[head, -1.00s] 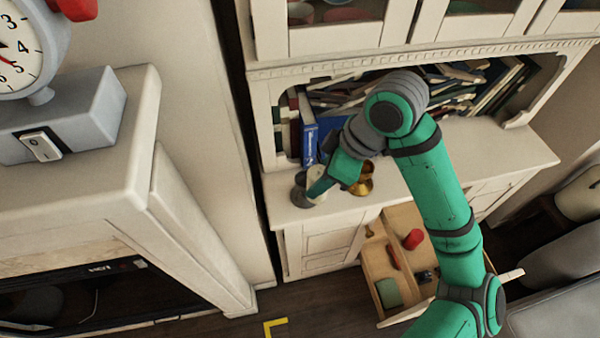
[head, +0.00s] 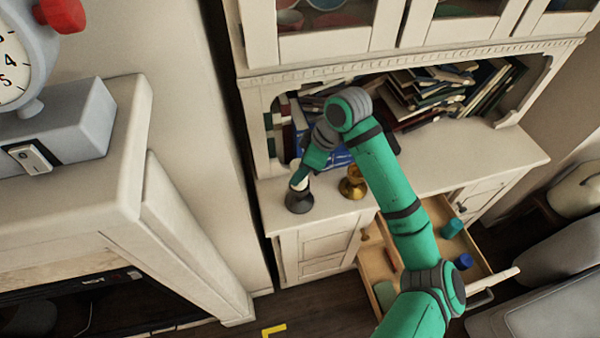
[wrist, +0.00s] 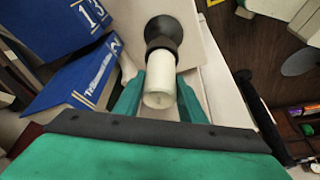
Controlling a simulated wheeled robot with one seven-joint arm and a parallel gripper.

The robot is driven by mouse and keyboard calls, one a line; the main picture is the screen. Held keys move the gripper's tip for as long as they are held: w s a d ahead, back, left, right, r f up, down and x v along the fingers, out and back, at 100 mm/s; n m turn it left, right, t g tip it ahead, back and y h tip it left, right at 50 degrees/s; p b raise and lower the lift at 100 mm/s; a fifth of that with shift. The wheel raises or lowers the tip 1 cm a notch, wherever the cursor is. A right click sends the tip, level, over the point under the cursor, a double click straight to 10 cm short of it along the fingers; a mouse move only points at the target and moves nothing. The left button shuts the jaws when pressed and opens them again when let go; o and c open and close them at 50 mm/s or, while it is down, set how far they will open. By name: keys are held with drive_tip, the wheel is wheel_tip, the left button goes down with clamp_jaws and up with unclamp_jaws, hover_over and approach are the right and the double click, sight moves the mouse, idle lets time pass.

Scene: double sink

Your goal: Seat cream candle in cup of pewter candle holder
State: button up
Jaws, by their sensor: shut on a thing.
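The cream candle (wrist: 160,82) is between the two fingers of my gripper (wrist: 160,98) in the wrist view, and the gripper is shut on it. The dark pewter candle holder (head: 299,202) stands upright on the left end of the cabinet counter. In the wrist view the candle's far end lines up with the cup of the holder (wrist: 161,32) and meets or overlaps it. I cannot tell whether the candle's base is inside the cup or just above it. In the head view the candle (head: 300,182) shows as a small pale patch above the holder, below my gripper (head: 299,177).
A brass holder (head: 353,184) stands just right of the pewter one. Blue books (wrist: 75,78) stand behind. An open drawer (head: 473,242) with several small items juts out below the counter (head: 420,184). The counter's right part is clear.

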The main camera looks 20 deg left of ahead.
drive_tip(key=shift+f, duration=0.95)
drive_tip(key=shift+f, duration=0.15)
drive_tip(key=o, duration=1.2)
drive_tip(key=v, duration=1.2)
drive_tip(key=shift+d, duration=0.1)
